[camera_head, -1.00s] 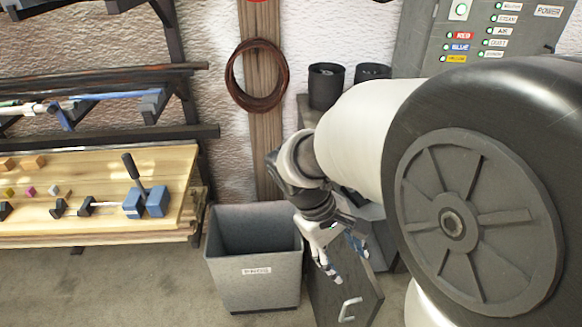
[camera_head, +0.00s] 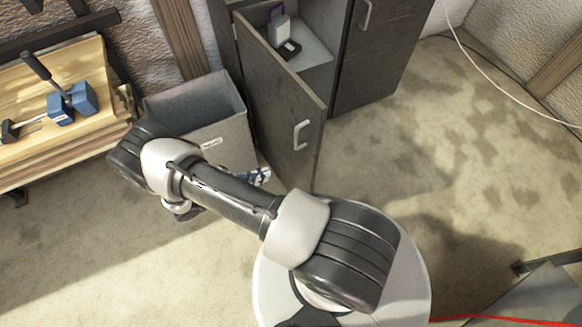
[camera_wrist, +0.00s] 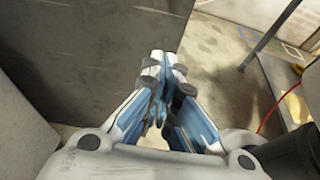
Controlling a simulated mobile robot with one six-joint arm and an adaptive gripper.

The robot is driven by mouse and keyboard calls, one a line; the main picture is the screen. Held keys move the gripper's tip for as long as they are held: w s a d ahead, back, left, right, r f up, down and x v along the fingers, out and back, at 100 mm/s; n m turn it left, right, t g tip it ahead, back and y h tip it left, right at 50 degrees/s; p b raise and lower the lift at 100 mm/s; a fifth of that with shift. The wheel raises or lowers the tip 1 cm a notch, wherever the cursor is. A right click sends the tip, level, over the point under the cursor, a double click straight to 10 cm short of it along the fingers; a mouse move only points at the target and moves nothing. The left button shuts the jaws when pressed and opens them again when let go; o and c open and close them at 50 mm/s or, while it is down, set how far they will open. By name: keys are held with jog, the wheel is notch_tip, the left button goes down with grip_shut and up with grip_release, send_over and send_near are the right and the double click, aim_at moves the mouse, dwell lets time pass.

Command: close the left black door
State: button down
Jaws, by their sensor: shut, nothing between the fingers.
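The left black door (camera_head: 278,108) stands swung open from the dark cabinet in the head view, with a pale handle (camera_head: 301,135) near its free edge. In the wrist view a broad dark panel, which looks like this door (camera_wrist: 95,55), fills the upper left. My gripper (camera_wrist: 160,95) is shut and empty, its blue and white fingers together near the panel's edge. In the head view the gripper (camera_head: 258,176) shows only in part, low by the door's outer face, mostly hidden behind my arm. I cannot tell whether it touches the door.
The grey bin (camera_head: 203,122) stands left of the door, close to my arm. Inside the cabinet a padlock-like object (camera_head: 281,30) sits on a shelf. The right cabinet door (camera_head: 378,50) appears closed. A wooden workbench (camera_head: 75,110) is at left. Floor to the right is open.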

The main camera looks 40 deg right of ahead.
jog(key=b, duration=0.3)
send_near(306, 159)
jog(key=x, duration=0.5)
jog(key=shift+a+f, duration=0.1)
jog(key=shift+s+d, duration=0.1)
jog(key=shift+d, duration=0.45)
